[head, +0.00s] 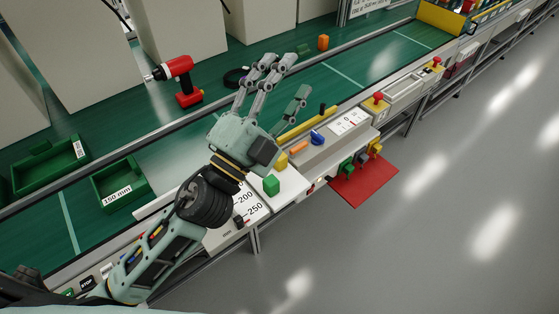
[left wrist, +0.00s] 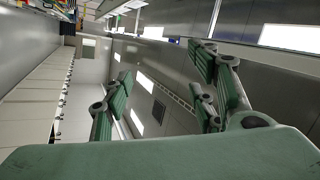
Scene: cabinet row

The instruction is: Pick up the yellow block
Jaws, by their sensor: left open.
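A small yellow block (head: 281,161) sits on the white ledge along the front of the conveyor, partly hidden behind my left gripper's palm. A green block (head: 271,185) stands close to it, nearer the camera. My left gripper (head: 283,80) is open and empty, held above the conveyor edge with its fingers pointing away past the yellow block. In the left wrist view its fingers (left wrist: 165,95) are spread, with no block between them. My right gripper is not in view.
On the ledge lie an orange piece (head: 299,147), a blue knob (head: 317,137) and a long yellow bar (head: 306,122). A red mat (head: 366,182) juts out right; the floor beyond is clear.

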